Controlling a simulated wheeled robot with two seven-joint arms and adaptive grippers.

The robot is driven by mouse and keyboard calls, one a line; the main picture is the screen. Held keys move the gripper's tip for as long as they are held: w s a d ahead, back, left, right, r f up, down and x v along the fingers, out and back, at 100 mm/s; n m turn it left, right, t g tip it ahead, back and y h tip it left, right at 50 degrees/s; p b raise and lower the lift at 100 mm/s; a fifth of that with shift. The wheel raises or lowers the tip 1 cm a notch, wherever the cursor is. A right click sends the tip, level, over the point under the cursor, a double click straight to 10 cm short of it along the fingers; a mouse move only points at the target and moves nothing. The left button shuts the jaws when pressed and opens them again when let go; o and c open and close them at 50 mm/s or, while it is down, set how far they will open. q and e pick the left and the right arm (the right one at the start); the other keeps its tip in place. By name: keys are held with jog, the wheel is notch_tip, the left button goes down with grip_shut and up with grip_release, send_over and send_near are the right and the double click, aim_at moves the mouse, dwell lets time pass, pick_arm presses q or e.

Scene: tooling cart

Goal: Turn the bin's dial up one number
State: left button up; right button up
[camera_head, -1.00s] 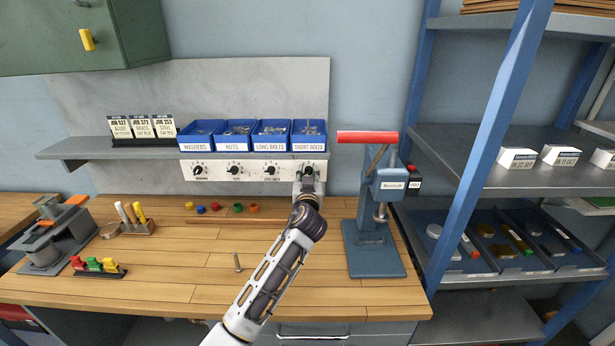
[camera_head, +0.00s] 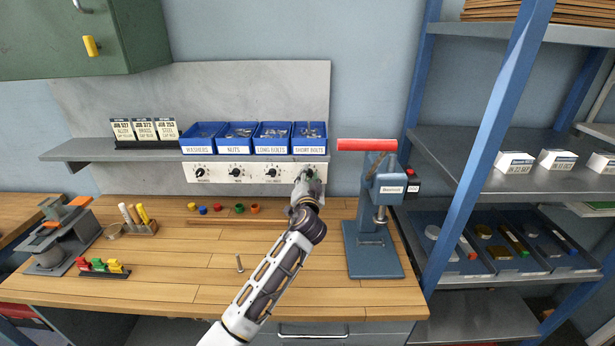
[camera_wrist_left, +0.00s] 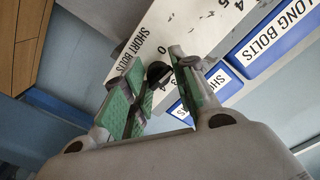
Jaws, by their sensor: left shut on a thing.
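The blue short bolts bin (camera_head: 310,140) stands at the right end of the bin row on the shelf, with its dial on the white panel (camera_head: 212,174) below. My left gripper (camera_head: 309,175) is at that dial and mostly hides it in the head view. In the left wrist view, the green-padded fingers (camera_wrist_left: 158,88) are shut on the dark short bolts dial (camera_wrist_left: 158,72), one on each side. The dial's pointer reading cannot be made out. My right gripper is not in view.
Blue washers (camera_head: 202,137), nuts and long bolts bins stand to the left, with their own dials below. A blue press (camera_head: 374,220) with a red handle stands close to the right of my left arm. A bolt (camera_head: 239,263) stands on the bench (camera_head: 170,275).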

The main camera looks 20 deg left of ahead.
pick_arm(q)
jog(key=shift+d+f+m, duration=0.15)
jog(key=shift+d+m, duration=0.1)
jog(key=shift+m, duration=0.25)
jog(key=o, duration=0.9)
jog(key=shift+c, duration=0.2)
jog(key=shift+o, duration=0.4)
jog(key=shift+d, duration=0.1)
jog(key=shift+s, duration=0.15)
jog(key=v, duration=1.1)
jog(key=shift+s, duration=0.35)
jog(key=shift+d, duration=0.15)
